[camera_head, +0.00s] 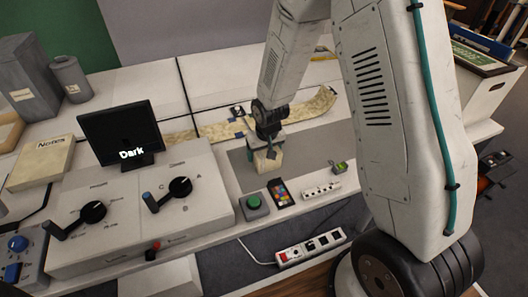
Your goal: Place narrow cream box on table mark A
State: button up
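A small cream box (262,165) stands on the grey mat (308,151) on the table, right of the middle of the picture. My gripper (266,150) points down directly over it, with its fingers at the box's upper part. The fingers are small and partly hidden, so I cannot tell whether they are closed on the box. My arm comes down from the upper right. I cannot make out a table mark A; an "A" label shows only on the control panel (205,215).
A black screen (121,134) reading "Dark" stands left. A patterned strip (312,105) lies behind the mat. Grey boxes (28,80) stand far left.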

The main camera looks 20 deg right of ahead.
jog(key=o, duration=1.3)
jog(key=shift+f, duration=0.15)
jog(key=v, duration=1.1)
jog(key=shift+v, duration=1.05)
jog(key=shift+g, duration=0.6)
jog(key=s+d+r, duration=0.1)
jog(key=s+r, duration=0.5)
jog(key=s, duration=0.3)
jog(key=s+d+r, duration=0.1)
jog(key=s+r, duration=0.5)
jog(key=s, duration=0.3)
jog(key=s+d+r, duration=0.1)
jog(key=s+r, duration=0.6)
jog(key=s, duration=0.2)
jog(key=shift+s+d, duration=0.1)
jog(key=shift+s, duration=0.25)
